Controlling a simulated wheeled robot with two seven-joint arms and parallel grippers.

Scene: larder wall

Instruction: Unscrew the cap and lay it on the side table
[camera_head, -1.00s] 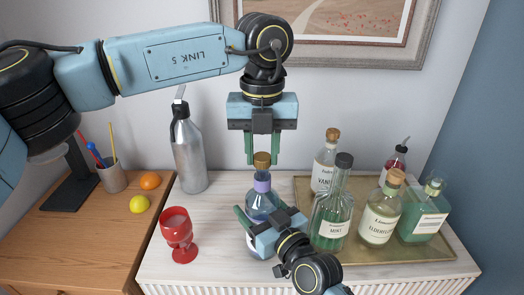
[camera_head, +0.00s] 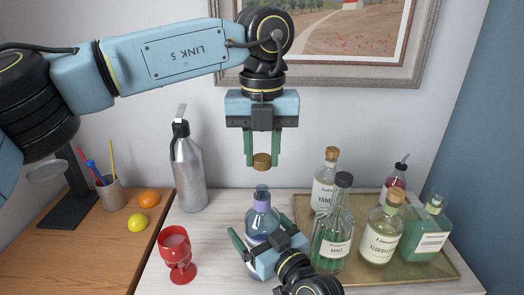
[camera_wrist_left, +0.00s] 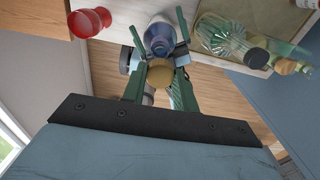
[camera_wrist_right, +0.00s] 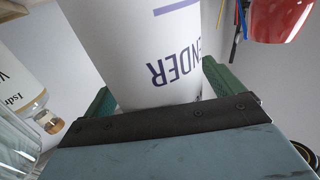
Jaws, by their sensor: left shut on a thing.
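The brown cap (camera_head: 262,162) is between the fingertips of my left gripper (camera_head: 262,158), which is shut on it. It hangs above the open blue lavender bottle (camera_head: 262,203), with a clear gap; the left wrist view shows the cap (camera_wrist_left: 160,74) too. The bottle stands upright on the white cabinet. The wooden side table (camera_head: 90,265) stands at the left.
A pencil cup (camera_head: 110,195), orange (camera_head: 149,200) and lemon (camera_head: 137,222) sit towards the side table's back and right. Its front is clear. A red goblet (camera_head: 177,250) and steel bottle (camera_head: 187,175) stand on the cabinet's left. A tray (camera_head: 400,277) holds several bottles.

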